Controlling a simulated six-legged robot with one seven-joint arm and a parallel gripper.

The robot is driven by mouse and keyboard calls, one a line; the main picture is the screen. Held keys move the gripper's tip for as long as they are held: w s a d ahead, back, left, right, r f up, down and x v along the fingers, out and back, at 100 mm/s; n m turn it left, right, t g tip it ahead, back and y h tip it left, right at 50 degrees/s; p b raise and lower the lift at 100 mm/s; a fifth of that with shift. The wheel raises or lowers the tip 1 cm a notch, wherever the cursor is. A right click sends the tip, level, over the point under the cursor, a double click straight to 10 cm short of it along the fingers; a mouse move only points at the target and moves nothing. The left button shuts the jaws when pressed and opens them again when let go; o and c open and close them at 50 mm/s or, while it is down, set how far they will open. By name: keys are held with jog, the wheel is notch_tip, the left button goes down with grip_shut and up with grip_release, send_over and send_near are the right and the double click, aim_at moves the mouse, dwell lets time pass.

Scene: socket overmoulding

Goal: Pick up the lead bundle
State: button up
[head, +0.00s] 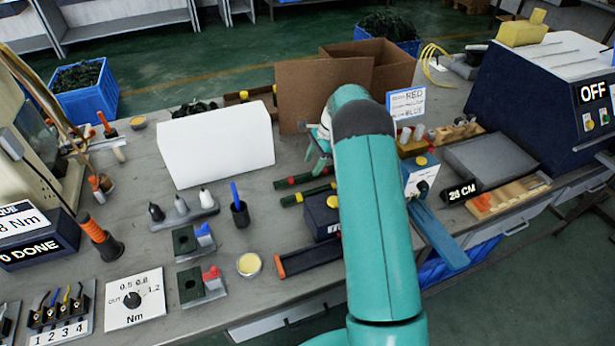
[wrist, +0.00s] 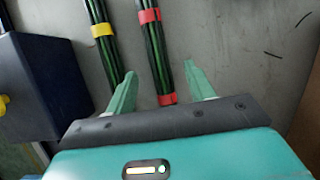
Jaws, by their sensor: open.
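Two lead bundles of dark green and black wires lie on the grey bench. The red-banded bundle (wrist: 153,48) runs up between my fingertips in the wrist view; it also shows in the head view (head: 300,178). The yellow-banded bundle (wrist: 104,48) lies to its left, outside the fingers; in the head view it is nearer (head: 306,195). My gripper (wrist: 160,72) is open, with one finger on each side of the red-banded bundle's line. I cannot tell its height above the bench. In the head view my arm partly hides my gripper (head: 317,165).
A dark blue box (wrist: 40,85) with a yellow knob stands left of the bundles in the wrist view. In the head view, a white panel (head: 216,145) and a cardboard box (head: 320,85) stand behind. A blue sign (head: 406,103) stands right of my arm.

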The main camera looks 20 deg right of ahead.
aim_at(308, 173)
jog(key=x, duration=0.4)
jog(key=shift+c, duration=0.4)
jog(key=c, duration=1)
jog(key=shift+c, duration=0.2)
jog(key=shift+r, duration=0.15)
